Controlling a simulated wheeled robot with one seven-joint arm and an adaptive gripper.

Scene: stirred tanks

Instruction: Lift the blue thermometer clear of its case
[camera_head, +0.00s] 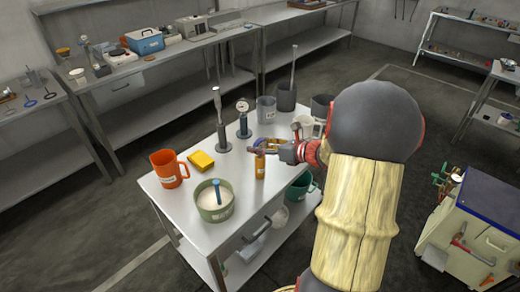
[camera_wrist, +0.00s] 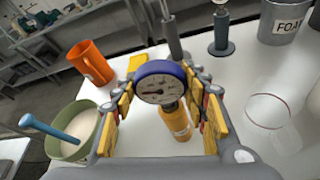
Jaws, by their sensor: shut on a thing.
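The blue thermometer (camera_wrist: 161,70) has a round white dial with a blue rim and faces my wrist camera. My gripper (camera_wrist: 161,108) is shut on it, with yellow-padded fingers on both sides. The orange-yellow case (camera_wrist: 176,124) stands upright just behind and below the dial. In the head view the case (camera_head: 260,167) stands on the table, directly below my gripper (camera_head: 257,148). The dial hides the top of the case in the wrist view, so I cannot tell how much stem is inside it.
An orange mug (camera_head: 167,170), a yellow block (camera_head: 201,161) and a green bowl (camera_head: 214,206) with a blue-handled tool stand to the left. A grey holder (camera_head: 224,138) and a dark gauge stand (camera_head: 244,128) are behind. Several mugs crowd the back right.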

